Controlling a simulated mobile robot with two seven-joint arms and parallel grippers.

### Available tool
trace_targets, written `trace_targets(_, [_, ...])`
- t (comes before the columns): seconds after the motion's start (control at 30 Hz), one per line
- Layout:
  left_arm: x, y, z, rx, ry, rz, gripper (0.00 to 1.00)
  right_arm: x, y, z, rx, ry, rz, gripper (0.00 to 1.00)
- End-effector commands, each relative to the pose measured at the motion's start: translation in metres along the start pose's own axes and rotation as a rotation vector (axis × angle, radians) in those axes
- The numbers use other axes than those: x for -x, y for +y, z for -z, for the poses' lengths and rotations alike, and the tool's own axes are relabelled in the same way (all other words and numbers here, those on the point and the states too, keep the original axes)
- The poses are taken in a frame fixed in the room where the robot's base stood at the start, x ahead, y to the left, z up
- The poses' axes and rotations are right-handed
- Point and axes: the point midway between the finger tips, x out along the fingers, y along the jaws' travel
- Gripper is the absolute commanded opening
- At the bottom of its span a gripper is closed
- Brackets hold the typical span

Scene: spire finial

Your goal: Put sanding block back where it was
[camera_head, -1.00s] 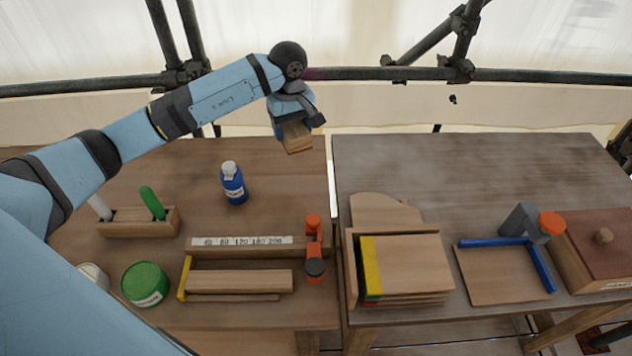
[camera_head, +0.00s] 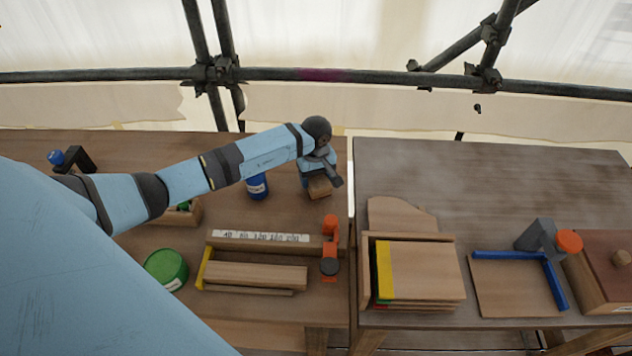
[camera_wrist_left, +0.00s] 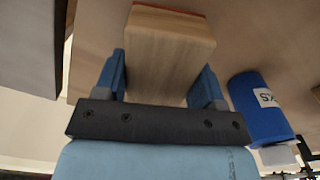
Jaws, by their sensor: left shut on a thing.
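My left gripper (camera_head: 317,177) is shut on the sanding block (camera_head: 320,186), a small light-wood block. It holds the block low over the back right part of the left table (camera_head: 130,240). In the left wrist view the block (camera_wrist_left: 170,50) sits between the two blue fingers of the gripper (camera_wrist_left: 163,85), with a thin reddish edge at its far end. I cannot tell if the block touches the table. My right gripper is not in view.
A blue bottle (camera_head: 258,187) stands just left of the gripper. A labelled grit rack (camera_head: 260,240), an orange clamp (camera_head: 330,228) and a green tin (camera_head: 166,268) are nearer. A wooden panel rack (camera_head: 410,236) stands on the right table. The gap between tables is close by.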

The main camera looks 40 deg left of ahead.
Motion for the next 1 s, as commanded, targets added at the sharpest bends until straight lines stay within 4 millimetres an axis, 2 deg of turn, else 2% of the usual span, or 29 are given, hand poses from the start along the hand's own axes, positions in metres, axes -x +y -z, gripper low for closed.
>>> trace_targets(0.1, [-0.02, 0.0, -0.001, 0.002, -0.004, 0.001, 0.41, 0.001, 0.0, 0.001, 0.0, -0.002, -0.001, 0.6])
trace_targets(0.17, [-0.025, 0.0, -0.001, 0.001, -0.003, 0.001, 0.41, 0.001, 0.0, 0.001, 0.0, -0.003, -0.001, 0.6])
trace_targets(0.57, [-0.031, 0.0, 0.0, 0.0, 0.0, 0.001, 0.41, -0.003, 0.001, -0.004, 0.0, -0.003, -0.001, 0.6])
trace_targets(0.6, [-0.029, 0.0, 0.0, 0.0, -0.001, 0.001, 0.73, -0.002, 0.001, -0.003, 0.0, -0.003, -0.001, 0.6])
trace_targets(0.67, [-0.029, 0.0, 0.0, 0.0, -0.001, 0.001, 0.86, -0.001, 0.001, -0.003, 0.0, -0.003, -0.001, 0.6])
trace_targets(0.7, [-0.029, 0.0, 0.0, 0.0, -0.001, 0.001, 0.89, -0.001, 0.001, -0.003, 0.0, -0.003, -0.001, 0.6])
trace_targets(1.0, [-0.026, 0.0, 0.0, 0.0, -0.001, 0.0, 0.89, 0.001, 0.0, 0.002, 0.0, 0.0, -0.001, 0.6])
